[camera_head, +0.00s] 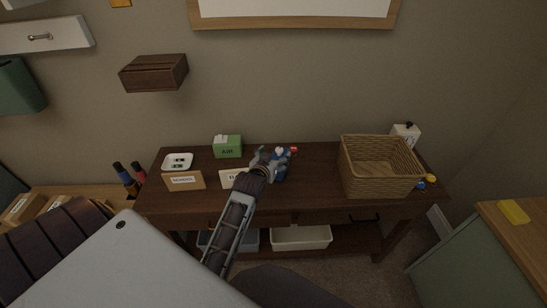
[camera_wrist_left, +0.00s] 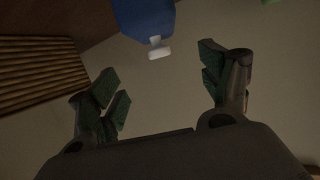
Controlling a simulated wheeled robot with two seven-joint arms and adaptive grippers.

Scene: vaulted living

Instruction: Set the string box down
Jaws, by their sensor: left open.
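No thing is clearly readable as the string box. A small blue object with white on top (camera_head: 280,172) stands on the dark wooden table (camera_head: 320,188), beside my left gripper (camera_head: 268,162). In the left wrist view, a blue object with a white tab (camera_wrist_left: 148,18) shows beyond the fingers. My left gripper, which also shows in the left wrist view (camera_wrist_left: 170,90), is open with nothing between its fingers. A pale labelled card (camera_head: 228,178) is partly hidden by my left arm. My right gripper is not in view.
A wicker basket (camera_head: 378,191) stands at the table's right. A green box (camera_head: 227,147), a white dish (camera_head: 178,162) and a tan labelled card (camera_head: 184,181) are at left. A white bottle (camera_head: 406,134) stands behind the basket. Bare tabletop lies left of the basket.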

